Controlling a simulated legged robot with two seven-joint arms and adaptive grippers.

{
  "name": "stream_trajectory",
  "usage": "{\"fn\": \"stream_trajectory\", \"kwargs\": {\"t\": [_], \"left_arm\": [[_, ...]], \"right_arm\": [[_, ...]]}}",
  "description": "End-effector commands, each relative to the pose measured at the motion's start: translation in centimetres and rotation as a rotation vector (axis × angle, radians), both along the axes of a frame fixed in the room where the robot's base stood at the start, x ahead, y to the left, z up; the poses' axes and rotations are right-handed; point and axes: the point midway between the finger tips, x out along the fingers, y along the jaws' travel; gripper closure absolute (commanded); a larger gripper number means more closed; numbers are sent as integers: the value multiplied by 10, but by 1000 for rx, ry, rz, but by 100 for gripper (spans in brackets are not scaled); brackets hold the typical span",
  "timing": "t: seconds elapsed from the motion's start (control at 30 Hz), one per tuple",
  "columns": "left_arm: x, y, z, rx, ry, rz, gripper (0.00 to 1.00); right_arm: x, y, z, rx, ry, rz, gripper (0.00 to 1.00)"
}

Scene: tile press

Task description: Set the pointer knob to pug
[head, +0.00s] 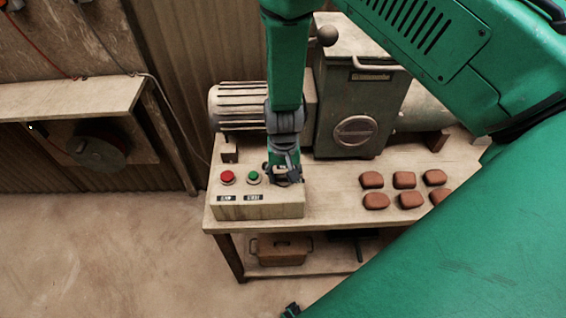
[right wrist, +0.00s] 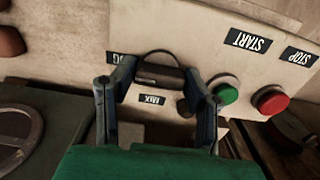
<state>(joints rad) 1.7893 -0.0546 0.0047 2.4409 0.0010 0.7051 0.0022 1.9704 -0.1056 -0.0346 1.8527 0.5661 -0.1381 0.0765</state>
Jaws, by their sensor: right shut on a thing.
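The pale control box (head: 256,209) stands at the left front corner of the bench, with a red and a green button on top. My right gripper (head: 285,176) reaches down to the right end of its top and hides the knob in the head view. In the right wrist view, the dark pointer knob (right wrist: 160,73) lies between the two blue-grey fingers of my right gripper (right wrist: 160,92), which are shut on it. A black label (right wrist: 113,57) beside the left finger is partly covered. Another small label (right wrist: 151,99) lies below the knob, too small to read surely. My left gripper is not in view.
The green button (right wrist: 224,89) and red button (right wrist: 269,101) sit close beside the right finger. Several brown blocks (head: 404,180) lie on the bench to the right. A motor (head: 238,104) and a grey-green machine (head: 350,110) stand behind the box.

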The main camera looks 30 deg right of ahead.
Motion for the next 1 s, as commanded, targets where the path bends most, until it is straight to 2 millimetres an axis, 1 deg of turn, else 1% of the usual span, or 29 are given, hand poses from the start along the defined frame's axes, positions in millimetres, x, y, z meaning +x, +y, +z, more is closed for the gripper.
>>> {"fn": "stream_trajectory", "kwargs": {"t": [0.03,0.43,0.47,0.5,0.53,0.83,0.93,1.0], "left_arm": [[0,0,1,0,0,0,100],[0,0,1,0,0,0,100],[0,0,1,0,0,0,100],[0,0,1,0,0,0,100],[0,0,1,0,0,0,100],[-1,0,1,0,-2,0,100],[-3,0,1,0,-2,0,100],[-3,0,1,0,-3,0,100]], "right_arm": [[8,-2,4,-5,-19,-7,87],[8,-2,3,-5,-20,-13,87],[8,-2,3,-5,-20,-13,55],[8,-2,3,-5,-19,-13,41],[7,-2,3,-4,-18,-13,38],[3,-1,2,-2,-8,-11,38],[4,-1,9,-2,-11,-10,38],[4,-1,18,-3,-10,-10,38]]}}
